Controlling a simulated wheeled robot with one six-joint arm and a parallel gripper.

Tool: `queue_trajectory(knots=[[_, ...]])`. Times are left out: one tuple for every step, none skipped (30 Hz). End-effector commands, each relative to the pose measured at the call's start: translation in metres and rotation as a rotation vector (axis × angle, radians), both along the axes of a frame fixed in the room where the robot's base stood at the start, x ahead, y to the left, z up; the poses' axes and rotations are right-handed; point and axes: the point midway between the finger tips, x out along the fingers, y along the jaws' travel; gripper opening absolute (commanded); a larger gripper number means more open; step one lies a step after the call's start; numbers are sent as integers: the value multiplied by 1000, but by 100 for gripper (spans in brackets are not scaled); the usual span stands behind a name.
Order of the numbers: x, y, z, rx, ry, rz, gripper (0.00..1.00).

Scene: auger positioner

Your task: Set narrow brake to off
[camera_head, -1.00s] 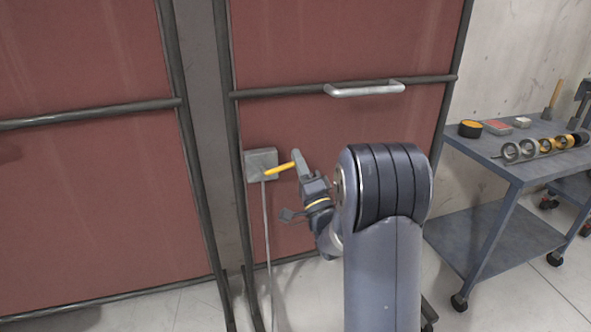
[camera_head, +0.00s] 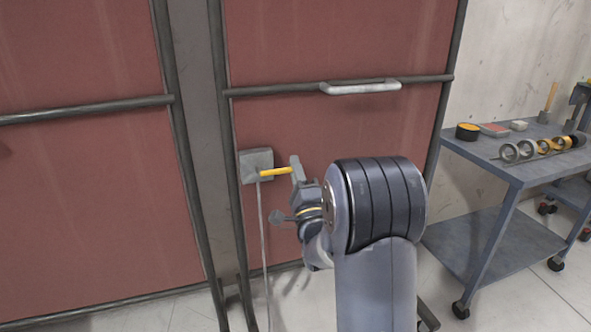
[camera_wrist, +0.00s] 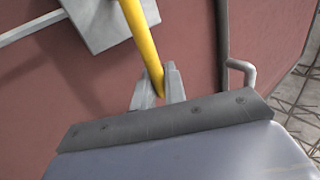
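A yellow lever (camera_head: 275,172), which appears to be the brake lever, sticks out to the right from a small grey box (camera_head: 256,163) on the red door panel. It lies close to level, its right end slightly higher. My gripper (camera_head: 296,168) is at the lever's right end. In the wrist view the yellow lever (camera_wrist: 141,40) runs down between the two grey fingers of my gripper (camera_wrist: 158,88), which look closed on its end. No off marking can be made out on the box.
A thin grey rod or cable (camera_head: 263,240) hangs from the box to the floor. A silver door handle (camera_head: 360,87) is above my arm. A blue-grey cart (camera_head: 490,165) with tools and rings stands at the right. Red panels (camera_head: 80,200) fill the left.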

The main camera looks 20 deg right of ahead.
Motion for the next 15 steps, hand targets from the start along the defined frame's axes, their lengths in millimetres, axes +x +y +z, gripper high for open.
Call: queue_trajectory(knots=[[0,0,-2,1,4,0,15],[0,0,-2,1,4,0,18],[0,0,-2,1,4,0,21],[0,0,-1,1,3,0,24],[0,0,-1,1,3,-1,26],[0,0,-1,0,3,0,29],[0,0,-1,0,2,0,30],[0,0,-1,0,2,0,30],[0,0,-1,0,2,0,30],[0,0,-1,0,2,0,30],[0,0,-1,0,2,0,30],[0,0,-1,0,2,0,30],[0,0,-1,0,2,0,30],[-1,0,-1,0,2,0,30],[-2,0,-2,0,2,0,30]])
